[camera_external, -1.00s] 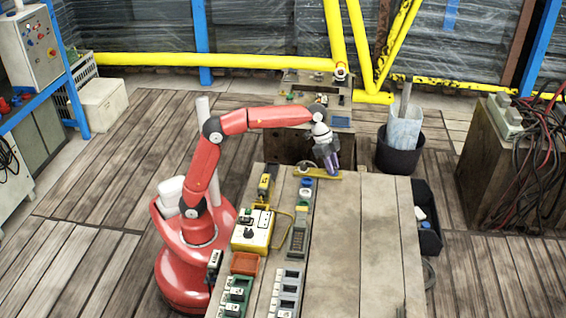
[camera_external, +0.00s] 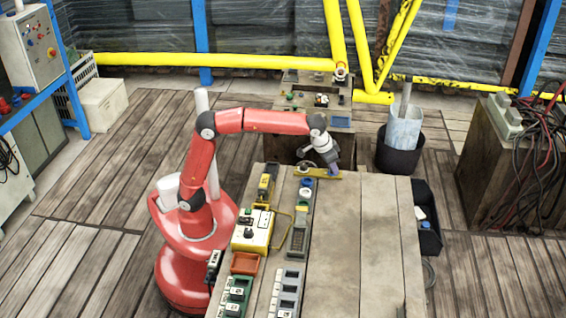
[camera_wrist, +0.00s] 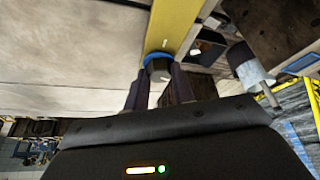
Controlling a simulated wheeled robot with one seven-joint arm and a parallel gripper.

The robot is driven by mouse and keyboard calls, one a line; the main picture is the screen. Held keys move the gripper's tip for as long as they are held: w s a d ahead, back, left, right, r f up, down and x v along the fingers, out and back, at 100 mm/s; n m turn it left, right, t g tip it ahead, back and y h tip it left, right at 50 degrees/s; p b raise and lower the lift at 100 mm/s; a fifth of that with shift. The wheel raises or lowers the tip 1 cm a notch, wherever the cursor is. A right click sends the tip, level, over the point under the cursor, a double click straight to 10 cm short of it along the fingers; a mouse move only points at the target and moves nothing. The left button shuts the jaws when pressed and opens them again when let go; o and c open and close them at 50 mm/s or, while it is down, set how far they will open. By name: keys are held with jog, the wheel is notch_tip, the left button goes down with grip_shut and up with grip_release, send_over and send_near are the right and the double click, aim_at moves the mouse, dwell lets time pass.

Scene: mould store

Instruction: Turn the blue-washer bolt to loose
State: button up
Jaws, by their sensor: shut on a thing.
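The blue-washer bolt (camera_wrist: 159,70) has a dark grey head with a blue ring under it. In the wrist view it sits at the end of a yellow bar (camera_wrist: 172,25). The two dark fingers of my gripper (camera_wrist: 159,88) stand on either side of the bolt head and are shut on it. In the external view my gripper (camera_external: 333,165) is tilted over the right end of the yellow bar (camera_external: 308,170), at the far edge of the workbench. The bolt is mostly hidden by the gripper there.
The workbench (camera_external: 370,240) has a wide bare top. A yellow control box (camera_external: 253,229), a panel with blue and white round parts (camera_external: 304,205) and several switch units stand on its left side. A dark bin (camera_external: 399,155) stands beyond the bench, with a black tray (camera_external: 429,240) at its right.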

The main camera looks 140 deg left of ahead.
jog(key=shift+n+g+p, duration=0.4)
jog(key=shift+n+g, duration=0.1)
jog(key=shift+n, duration=0.6)
jog(key=shift+f, duration=0.1)
jog(key=o, duration=1)
jog(key=v, duration=0.8)
jog(key=shift+w+f, duration=0.1)
